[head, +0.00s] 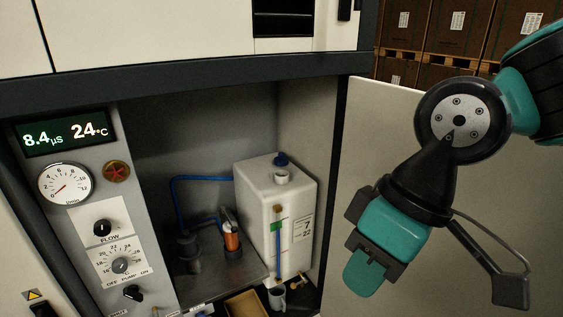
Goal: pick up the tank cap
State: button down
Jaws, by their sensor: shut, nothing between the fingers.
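The white tank (265,225) stands inside the open cabinet, at the middle of the head view. I cannot tell whether the cap rests on the tank top or is fixed there. My gripper (364,272) is shut and empty. It points down in front of the open door, to the right of the tank and lower in the picture than the cap.
The cabinet's upper edge (200,80) overhangs the bay. The open door (345,190) stands to the right. Left of the tank are a blue hose (172,200) and an orange-and-dark fitting (231,238). A grey mug (277,297) and an open tan box (246,304) are below.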

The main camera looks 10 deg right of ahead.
aim_at(280, 160)
jog(key=u, duration=0.45)
jog(key=i, duration=1)
jog(key=u, duration=0.05)
